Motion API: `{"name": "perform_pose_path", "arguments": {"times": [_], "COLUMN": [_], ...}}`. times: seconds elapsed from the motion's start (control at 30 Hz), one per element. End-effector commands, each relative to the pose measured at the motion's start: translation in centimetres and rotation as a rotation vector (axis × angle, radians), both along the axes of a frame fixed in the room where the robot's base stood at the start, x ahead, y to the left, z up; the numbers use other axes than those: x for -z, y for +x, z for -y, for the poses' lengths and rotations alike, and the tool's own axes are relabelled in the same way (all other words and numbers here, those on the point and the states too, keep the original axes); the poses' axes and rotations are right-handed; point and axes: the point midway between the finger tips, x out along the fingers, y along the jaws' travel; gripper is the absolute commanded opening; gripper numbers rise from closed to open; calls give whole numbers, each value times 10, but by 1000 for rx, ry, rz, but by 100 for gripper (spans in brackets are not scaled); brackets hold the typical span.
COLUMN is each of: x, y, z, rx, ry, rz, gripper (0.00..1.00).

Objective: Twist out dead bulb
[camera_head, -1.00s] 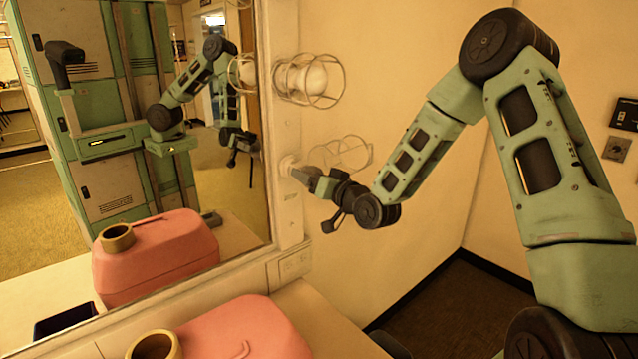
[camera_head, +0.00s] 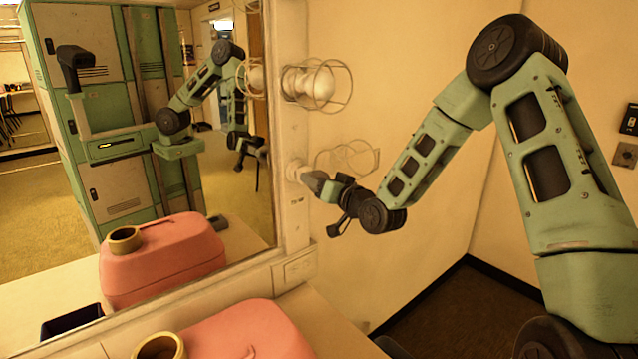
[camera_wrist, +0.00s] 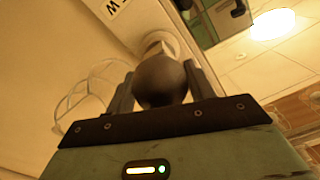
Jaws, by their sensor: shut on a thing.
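The dead bulb (camera_wrist: 160,82) is dark grey and round in the wrist view, with its neck at the pale socket (camera_wrist: 158,42) on the mirror frame. My gripper (camera_wrist: 163,88) is shut on it, one finger on each side. In the head view my gripper (camera_head: 314,181) is at the lower socket (camera_head: 295,170) and largely hides the bulb. A wire cage (camera_head: 350,157) stands beside and above the gripper, off the bulb; it also shows at the left of the wrist view (camera_wrist: 88,95).
A pale bulb (camera_head: 314,85) in its own wire cage sits above on the frame. The mirror (camera_head: 150,190) reflects my arm and body. A pink jug (camera_head: 250,332) stands on the counter below. The floor at the right looks clear.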

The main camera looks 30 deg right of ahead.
Motion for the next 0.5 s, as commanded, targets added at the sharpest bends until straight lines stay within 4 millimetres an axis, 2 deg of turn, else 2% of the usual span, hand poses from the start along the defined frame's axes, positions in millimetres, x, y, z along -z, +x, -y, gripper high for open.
{"name": "perform_pose_path", "arguments": {"times": [0.5], "x": [2], "y": [0], "z": [0], "rx": [1], "ry": [-123], "rz": [24], "gripper": [37]}}
